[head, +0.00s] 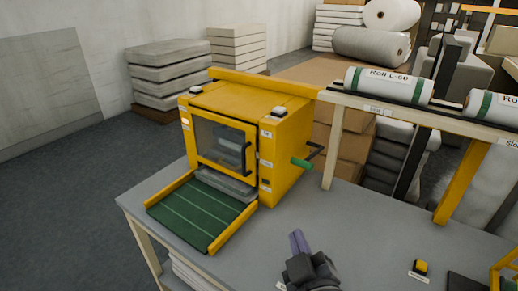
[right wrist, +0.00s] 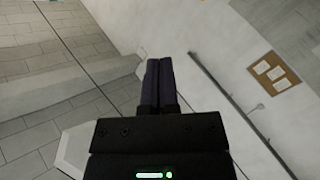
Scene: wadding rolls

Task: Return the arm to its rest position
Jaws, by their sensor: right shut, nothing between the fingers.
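My right gripper (head: 297,243) is at the bottom middle of the head view, over the grey table (head: 365,225). Its two fingers lie together with nothing between them. It also shows in the right wrist view (right wrist: 159,65), shut, with floor and a pale wall beyond it. It is in front of the yellow machine (head: 285,150) and appears apart from it. My left gripper does not show in either view.
A yellow button (head: 421,266) is at the right. The table between is clear.

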